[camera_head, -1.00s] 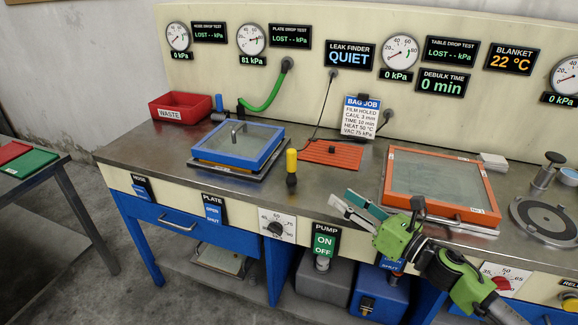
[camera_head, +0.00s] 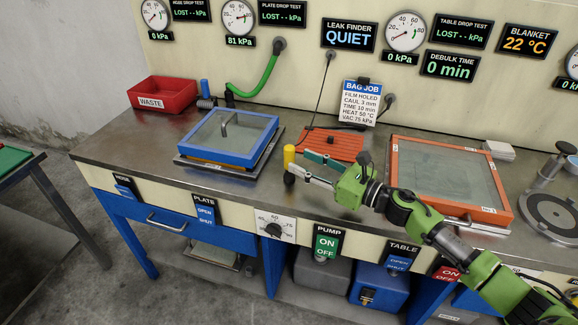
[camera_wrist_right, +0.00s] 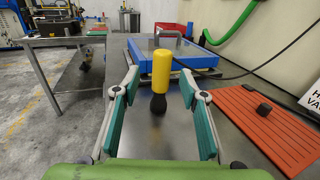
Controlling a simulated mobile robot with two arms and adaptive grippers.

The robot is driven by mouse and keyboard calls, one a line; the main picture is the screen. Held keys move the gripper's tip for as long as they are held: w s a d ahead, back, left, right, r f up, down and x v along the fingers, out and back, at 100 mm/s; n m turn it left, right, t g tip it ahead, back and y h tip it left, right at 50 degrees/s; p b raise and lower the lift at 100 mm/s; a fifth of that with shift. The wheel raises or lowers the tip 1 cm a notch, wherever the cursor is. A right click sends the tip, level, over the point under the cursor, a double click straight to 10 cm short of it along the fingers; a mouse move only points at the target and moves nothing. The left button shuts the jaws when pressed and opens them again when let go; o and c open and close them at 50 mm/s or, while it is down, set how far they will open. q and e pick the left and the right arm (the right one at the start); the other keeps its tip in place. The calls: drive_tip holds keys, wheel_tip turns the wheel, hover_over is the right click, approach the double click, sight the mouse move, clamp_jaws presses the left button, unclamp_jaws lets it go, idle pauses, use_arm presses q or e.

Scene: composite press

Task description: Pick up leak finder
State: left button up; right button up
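The leak finder, which I take to be the upright tool with a yellow top and black lower end (camera_head: 289,156), stands on the steel bench near its front edge. My right gripper (camera_head: 298,164) is open, with its fingertips at the tool from the right. In the right wrist view, the leak finder (camera_wrist_right: 161,72) stands between the two spread teal-padded fingers (camera_wrist_right: 160,84), with a gap on each side. I cannot tell how far it reaches in between the pads. My left gripper is out of view.
An orange ribbed mat (camera_head: 345,149) lies behind the gripper, with a dark cable near it. A blue-framed plate (camera_head: 267,134) is to the left, an orange-framed table (camera_head: 394,174) to the right. A red waste bin (camera_head: 178,93) stands at the back left. Bare steel lies around the tool.

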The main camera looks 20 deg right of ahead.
sight(294, 156)
drive_tip(key=shift+w+a+r+p, duration=0.2)
drive_tip(key=shift+w+a+p, duration=0.1)
drive_tip(key=shift+w, duration=0.15)
drive_tip(key=shift+w+a+r+p, duration=0.2)
drive_tip(key=shift+w+a+p, duration=0.05)
drive_tip(key=shift+w, duration=0.2)
drive_tip(key=p+x, duration=0.1)
drive_tip(key=x, duration=0.2)
drive_tip(key=shift+w+f, duration=0.2)
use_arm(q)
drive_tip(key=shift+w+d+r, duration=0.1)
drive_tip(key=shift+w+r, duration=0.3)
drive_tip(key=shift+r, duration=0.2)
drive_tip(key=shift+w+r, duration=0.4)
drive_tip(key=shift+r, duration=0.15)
use_arm(e)
drive_tip(key=shift+a, duration=0.1)
clamp_jaws()
